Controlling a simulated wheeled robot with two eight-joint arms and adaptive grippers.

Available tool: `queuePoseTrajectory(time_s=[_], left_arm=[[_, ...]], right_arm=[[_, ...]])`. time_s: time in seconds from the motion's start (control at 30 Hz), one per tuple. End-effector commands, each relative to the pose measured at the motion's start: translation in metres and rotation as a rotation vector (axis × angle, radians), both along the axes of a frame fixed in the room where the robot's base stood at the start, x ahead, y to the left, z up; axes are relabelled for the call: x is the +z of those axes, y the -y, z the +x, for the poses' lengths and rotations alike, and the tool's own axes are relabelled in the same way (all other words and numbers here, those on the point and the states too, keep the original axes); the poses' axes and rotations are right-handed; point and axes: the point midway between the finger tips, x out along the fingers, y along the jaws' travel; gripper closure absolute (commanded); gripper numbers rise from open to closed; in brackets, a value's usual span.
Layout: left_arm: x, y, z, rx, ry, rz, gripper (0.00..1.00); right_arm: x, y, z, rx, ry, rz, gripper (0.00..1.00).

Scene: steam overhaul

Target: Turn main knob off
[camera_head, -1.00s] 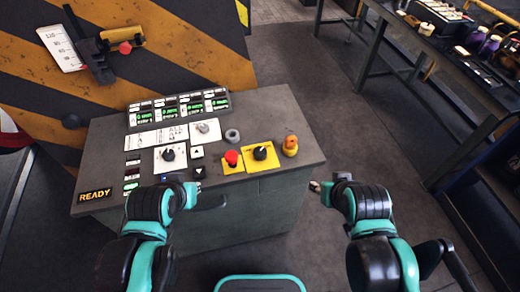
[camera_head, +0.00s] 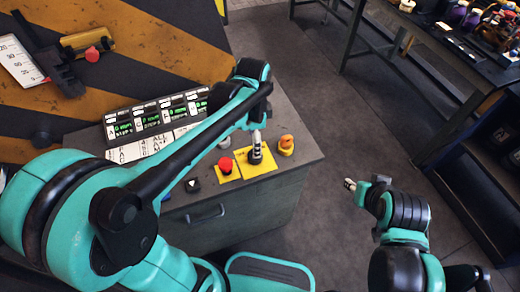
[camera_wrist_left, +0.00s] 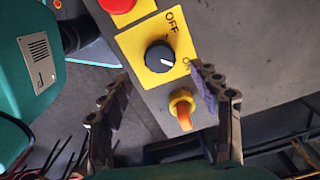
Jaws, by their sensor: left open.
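The main knob (camera_wrist_left: 159,57) is black and sits on a yellow plate (camera_wrist_left: 132,45) marked OFF and ON. In the left wrist view its white mark points toward the ON label. In the head view the knob (camera_head: 254,157) is partly hidden by my left gripper (camera_head: 256,143), which is over it. My left gripper's fingers also show in the left wrist view (camera_wrist_left: 160,78), open and apart with nothing between them. Whether they touch the knob cannot be told. My right gripper (camera_head: 350,185) is off the console's right side, over the floor; its jaws are too small to read.
A red button (camera_head: 225,166) is left of the knob and an orange knob (camera_head: 286,143) is right of it, both close. A panel with green displays (camera_head: 150,120) is at the console's back. A workbench (camera_head: 445,45) stands at the far right.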

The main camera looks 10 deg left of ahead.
Motion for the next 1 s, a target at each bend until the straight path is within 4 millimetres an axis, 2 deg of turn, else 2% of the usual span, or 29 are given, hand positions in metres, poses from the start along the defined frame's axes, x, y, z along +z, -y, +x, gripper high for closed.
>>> queuePoseTrajectory(time_s=[0.1, 0.33, 0.5, 0.73, 0.77, 0.93, 1.0], left_arm=[[-0.024, 0.000, 0.000, 0.001, 0.001, -0.001, 0.37], [-0.058, 0.000, 0.000, 0.003, 0.002, 0.000, 0.37], [-0.067, 0.000, 0.000, 0.003, 0.002, 0.000, 0.37], [-0.067, 0.000, 0.000, 0.004, 0.002, 0.000, 0.37], [-0.067, 0.000, 0.000, 0.004, 0.002, 0.000, 0.40], [-0.067, 0.000, 0.000, 0.004, 0.002, 0.000, 0.85], [-0.067, 0.000, 0.000, 0.004, 0.002, 0.000, 0.87]], right_arm=[[-0.011, 0.000, 0.000, 0.000, 0.000, 0.000, 0.60], [-0.025, 0.000, 0.000, 0.000, 0.000, 0.000, 0.60], [-0.028, 0.000, 0.000, 0.000, 0.000, 0.000, 0.60], [-0.027, 0.000, 0.000, 0.000, 0.000, 0.000, 0.60], [-0.027, 0.000, 0.000, 0.000, 0.000, 0.000, 0.60], [-0.027, 0.000, 0.000, 0.000, 0.000, 0.000, 0.60], [-0.027, 0.000, 0.000, 0.000, 0.000, 0.000, 0.60]])
